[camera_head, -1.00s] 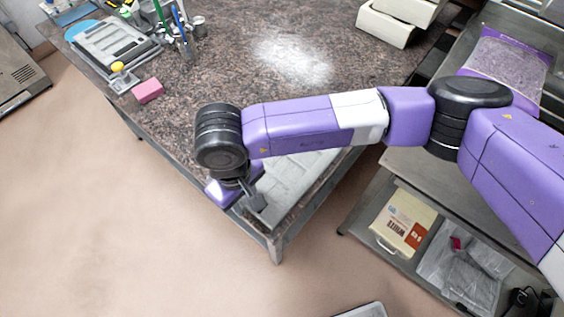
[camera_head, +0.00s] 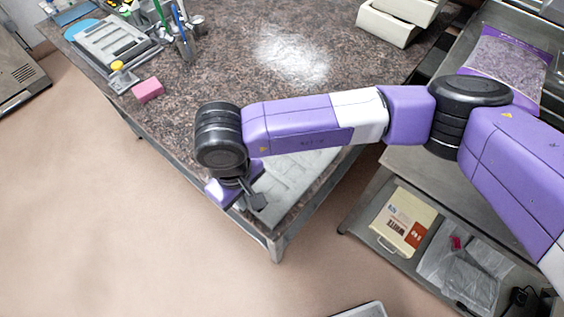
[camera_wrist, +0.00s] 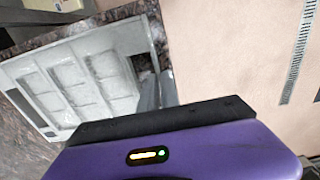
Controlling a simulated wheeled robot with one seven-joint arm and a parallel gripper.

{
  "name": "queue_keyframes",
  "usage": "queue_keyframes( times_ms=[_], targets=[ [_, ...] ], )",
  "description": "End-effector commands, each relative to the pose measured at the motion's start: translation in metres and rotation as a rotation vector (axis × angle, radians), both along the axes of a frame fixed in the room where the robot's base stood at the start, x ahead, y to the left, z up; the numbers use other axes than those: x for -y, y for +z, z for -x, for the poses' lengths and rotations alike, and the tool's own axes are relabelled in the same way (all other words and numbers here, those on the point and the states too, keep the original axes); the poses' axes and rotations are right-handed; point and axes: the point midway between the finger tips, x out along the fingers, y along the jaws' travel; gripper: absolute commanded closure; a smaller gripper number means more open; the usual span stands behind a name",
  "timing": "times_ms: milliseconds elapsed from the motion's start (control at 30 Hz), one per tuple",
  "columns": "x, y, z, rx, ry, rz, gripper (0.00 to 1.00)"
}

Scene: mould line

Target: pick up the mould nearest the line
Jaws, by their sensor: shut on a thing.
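A pale grey mould (camera_head: 295,178) with shallow rectangular compartments lies at the near corner of the speckled brown worktop (camera_head: 215,75), partly hidden under my arm. In the wrist view the mould (camera_wrist: 88,68) shows its rows of cells and a light rim. My gripper (camera_head: 254,201) is at the mould's left edge, over the worktop's front corner. In the wrist view my grey fingers (camera_wrist: 152,90) are shut on the mould's edge, though the contact itself is mostly hidden. I cannot tell whether the mould is clear of the worktop.
A pink block (camera_head: 148,90), a grey tray-like item (camera_head: 112,42) and a holder with pens (camera_head: 184,42) stand at the back left. Cream containers (camera_head: 385,25) are at the back right. A steel shelf unit with a labelled box (camera_head: 404,222) stands right. Open floor lies in front.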

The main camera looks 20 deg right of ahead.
Motion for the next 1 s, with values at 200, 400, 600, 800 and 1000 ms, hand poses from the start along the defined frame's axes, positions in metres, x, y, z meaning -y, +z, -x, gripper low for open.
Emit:
queue_keyframes(
  times_ms=[200, 400, 600, 800, 1000],
  targets=[
    [0.0, 0.0003, -0.0002, 0.001, 0.0, -0.001, 1.0],
    [0.0, 0.0003, -0.0002, 0.001, 0.0, -0.001, 1.0],
    [0.0, 0.0003, -0.0002, 0.001, 0.0, -0.001, 1.0],
    [0.0, 0.0006, -0.0005, 0.001, 0.0, 0.0, 1.0],
    [0.0001, 0.0053, -0.0014, 0.004, 0.0, 0.0, 1.0]
  ],
)
